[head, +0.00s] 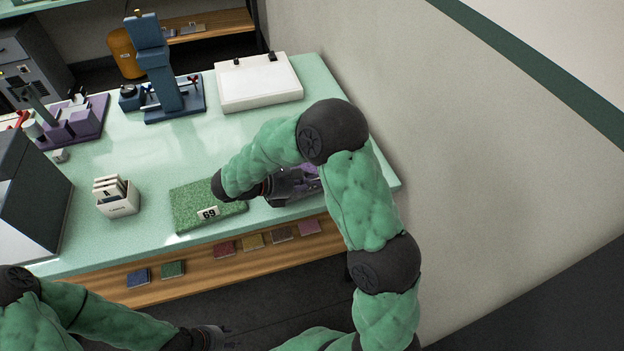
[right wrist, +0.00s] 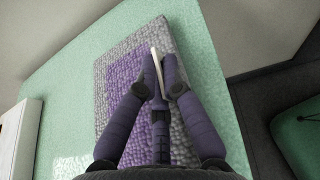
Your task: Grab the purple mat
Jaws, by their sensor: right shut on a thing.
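The purple mat (right wrist: 120,98), a tufted slab with purple and grey areas, lies on the pale green table in the right wrist view. In the head view only a bit of it (head: 309,172) shows behind my right arm. My right gripper (right wrist: 160,72) is over the mat, its fingers closed on a thin white piece (right wrist: 155,55) that looks like the mat's tag seen edge-on. In the head view this gripper (head: 290,187) is partly hidden by my arm. My left gripper (head: 215,337) is low at the bottom, off the table; its fingers are too dark to read.
A green mat (head: 188,212) with a "69" tag lies just left of my right gripper. A white card box (head: 119,206), a blue press (head: 157,70) and a white tray (head: 258,82) stand on the table. A wall rises on the right. Small coloured squares line the wooden shelf (head: 200,268).

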